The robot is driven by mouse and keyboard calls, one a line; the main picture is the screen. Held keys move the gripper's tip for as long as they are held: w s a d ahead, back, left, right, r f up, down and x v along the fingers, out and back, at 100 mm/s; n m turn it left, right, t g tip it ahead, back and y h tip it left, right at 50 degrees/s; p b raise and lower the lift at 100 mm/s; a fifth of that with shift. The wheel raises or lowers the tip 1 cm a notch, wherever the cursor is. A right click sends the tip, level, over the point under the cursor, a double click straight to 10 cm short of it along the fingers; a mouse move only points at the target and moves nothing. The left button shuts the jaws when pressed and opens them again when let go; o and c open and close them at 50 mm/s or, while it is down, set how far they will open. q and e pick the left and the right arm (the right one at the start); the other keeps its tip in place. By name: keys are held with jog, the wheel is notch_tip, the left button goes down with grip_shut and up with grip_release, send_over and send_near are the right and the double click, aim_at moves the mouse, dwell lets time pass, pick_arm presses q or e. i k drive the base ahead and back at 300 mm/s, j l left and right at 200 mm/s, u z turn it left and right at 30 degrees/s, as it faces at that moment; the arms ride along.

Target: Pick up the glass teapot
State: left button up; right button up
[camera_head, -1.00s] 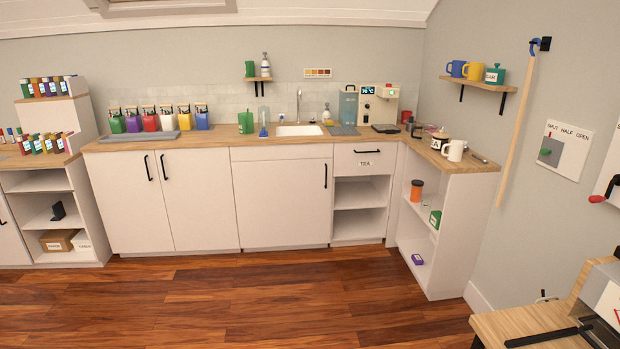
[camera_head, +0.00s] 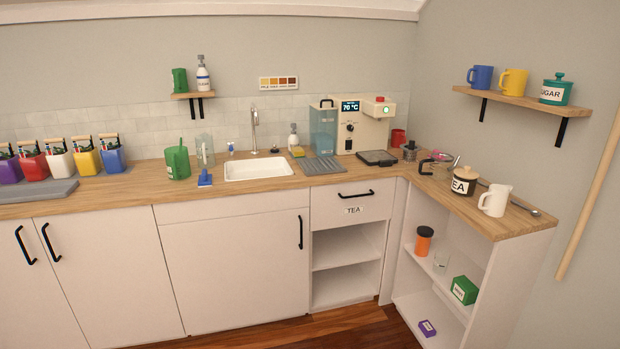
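What looks like the glass teapot (camera_head: 441,160) stands on the right-hand counter near the corner. Its clear body is hard to make out; a black handle (camera_head: 425,167) shows on its left side. It is behind and left of the jar labelled TEA (camera_head: 464,181). A clear glass vessel (camera_head: 205,150) also stands left of the sink. Neither of my grippers is in view.
A white jug (camera_head: 495,200) stands near the counter's right end, beside a long spoon. A small dark pot (camera_head: 410,151), a black flat plate (camera_head: 377,158) and a drink machine (camera_head: 363,125) stand in the corner. Floor shows only at the bottom.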

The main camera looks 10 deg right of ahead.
aim_at(440, 165)
jog(key=i+l+z, duration=0.25)
jog(key=i+z, duration=0.2)
jog(key=i, duration=0.2)
jog(key=i+z, duration=0.45)
jog(key=i, duration=0.25)
